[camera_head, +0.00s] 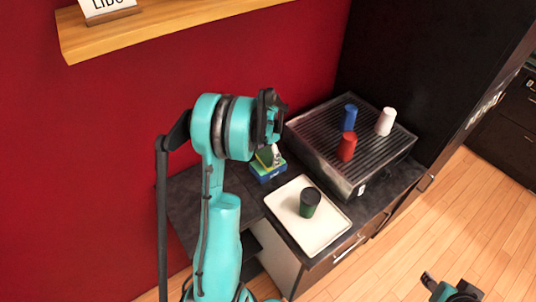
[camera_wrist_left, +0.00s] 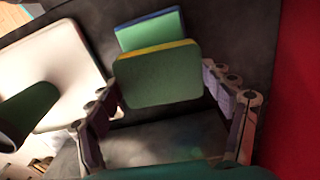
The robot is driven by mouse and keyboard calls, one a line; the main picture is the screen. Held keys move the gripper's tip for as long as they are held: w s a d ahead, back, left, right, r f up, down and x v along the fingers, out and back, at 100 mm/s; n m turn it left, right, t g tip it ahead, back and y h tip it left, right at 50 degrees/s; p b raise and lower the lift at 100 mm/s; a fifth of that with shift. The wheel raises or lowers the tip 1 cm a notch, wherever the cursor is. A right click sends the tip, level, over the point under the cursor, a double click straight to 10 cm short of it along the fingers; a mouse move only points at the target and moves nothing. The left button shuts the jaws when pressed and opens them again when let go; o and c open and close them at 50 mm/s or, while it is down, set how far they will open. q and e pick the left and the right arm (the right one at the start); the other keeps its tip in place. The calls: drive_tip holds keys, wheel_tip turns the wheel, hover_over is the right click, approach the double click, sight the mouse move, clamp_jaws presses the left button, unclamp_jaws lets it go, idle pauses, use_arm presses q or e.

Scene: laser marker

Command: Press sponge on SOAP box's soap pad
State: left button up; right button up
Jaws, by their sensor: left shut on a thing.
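The sponge (camera_wrist_left: 157,80) is green with a yellow layer along its edge. In the left wrist view it sits between the two fingers of my left gripper (camera_wrist_left: 163,88), which is shut on it. The SOAP box (camera_wrist_left: 150,28) is blue with a green pad on top and lies just beyond the sponge, partly hidden by it. In the head view the sponge (camera_head: 264,157) shows at the box (camera_head: 268,174), below my left gripper (camera_head: 273,148). I cannot tell whether sponge and pad touch. My right gripper (camera_head: 450,289) is at the bottom right, far from both.
A white tray (camera_head: 286,209) holding a dark green cup (camera_head: 310,202) stands beside the box. A metal ridged unit (camera_head: 322,128) behind it carries blue (camera_head: 349,117), red (camera_head: 346,147) and white (camera_head: 385,121) cups. A red wall (camera_head: 110,150) rises at left. A wooden shelf (camera_head: 170,27) is above.

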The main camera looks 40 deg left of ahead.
sight(268, 155)
use_arm(q)
drive_tip(key=shift+f+b, duration=0.9)
drive_tip(key=shift+f, duration=0.15)
idle(0.7)
idle(1.0)
drive_tip(key=shift+r, duration=0.1)
idle(0.4)
drive_tip(key=shift+r+p, duration=1.9)
drive_tip(key=shift+r, duration=1.55)
drive_tip(key=shift+f, duration=0.15)
